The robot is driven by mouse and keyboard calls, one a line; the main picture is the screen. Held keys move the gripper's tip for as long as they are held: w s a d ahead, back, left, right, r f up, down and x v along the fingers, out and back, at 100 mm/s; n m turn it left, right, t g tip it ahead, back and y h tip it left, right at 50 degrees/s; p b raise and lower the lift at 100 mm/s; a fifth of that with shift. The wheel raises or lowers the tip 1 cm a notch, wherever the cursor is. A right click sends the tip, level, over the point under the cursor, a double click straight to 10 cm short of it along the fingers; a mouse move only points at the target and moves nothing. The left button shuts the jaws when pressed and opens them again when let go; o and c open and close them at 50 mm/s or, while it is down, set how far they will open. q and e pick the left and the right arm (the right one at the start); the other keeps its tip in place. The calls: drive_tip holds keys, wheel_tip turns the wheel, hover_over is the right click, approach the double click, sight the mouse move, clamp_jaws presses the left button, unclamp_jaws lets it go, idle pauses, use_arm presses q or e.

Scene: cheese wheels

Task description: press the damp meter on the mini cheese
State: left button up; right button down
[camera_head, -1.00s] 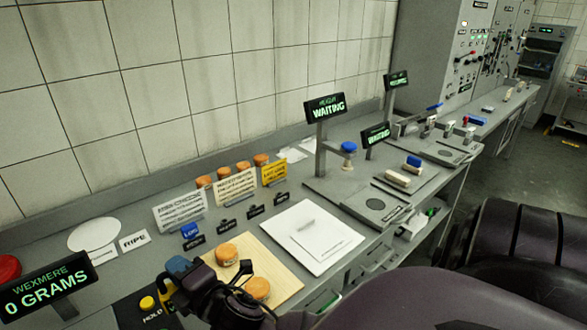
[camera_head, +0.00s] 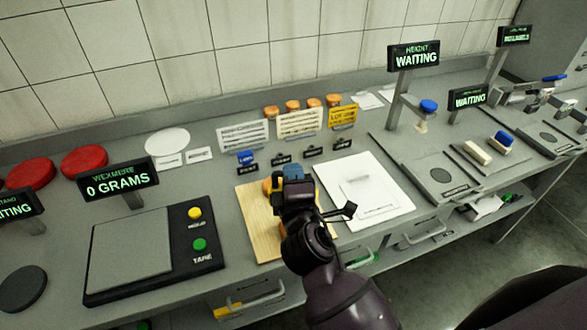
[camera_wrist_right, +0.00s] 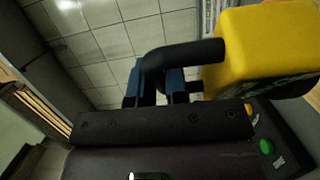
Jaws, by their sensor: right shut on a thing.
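In the head view my right gripper (camera_head: 294,176) is above the wooden board (camera_head: 252,215). The right wrist view shows its blue fingers (camera_wrist_right: 163,88) closed on the black handle of a yellow block-shaped tool, seemingly the damp meter (camera_wrist_right: 262,52). In the head view the gripper and arm hide most of the meter. A small orange cheese (camera_head: 267,187) shows partly at the gripper's left edge on the board. Whether the meter touches a cheese cannot be seen. A second cheese on the board is hidden now. My left gripper is not in view.
A scale (camera_head: 130,250) with yellow and green buttons stands left of the board. A white sheet stack (camera_head: 375,205) lies to its right. Sign cards (camera_head: 300,123) and several small cheeses (camera_head: 292,106) stand behind. Blue-topped stamp stations are further right.

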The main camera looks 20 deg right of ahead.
drive_tip(key=shift+a, duration=0.3)
drive_tip(key=shift+f+b, duration=0.7)
drive_tip(key=shift+b, duration=0.15)
wheel_tip(320, 180, down, 2)
drive_tip(key=shift+f+b, duration=0.15)
drive_tip(key=shift+b, duration=1)
drive_tip(key=shift+f+b, duration=0.55)
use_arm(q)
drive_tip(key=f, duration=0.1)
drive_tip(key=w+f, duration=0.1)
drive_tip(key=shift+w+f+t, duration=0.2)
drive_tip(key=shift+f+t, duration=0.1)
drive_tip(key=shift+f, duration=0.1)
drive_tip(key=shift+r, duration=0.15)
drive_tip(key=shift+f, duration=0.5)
use_arm(e)
drive_tip(key=shift+f, duration=0.35)
use_arm(q)
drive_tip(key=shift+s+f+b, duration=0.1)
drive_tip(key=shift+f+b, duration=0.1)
drive_tip(key=shift+b, duration=0.3)
use_arm(e)
drive_tip(key=shift+f, duration=0.35)
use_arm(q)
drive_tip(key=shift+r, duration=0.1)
use_arm(e)
drive_tip(key=shift+r, duration=0.1)
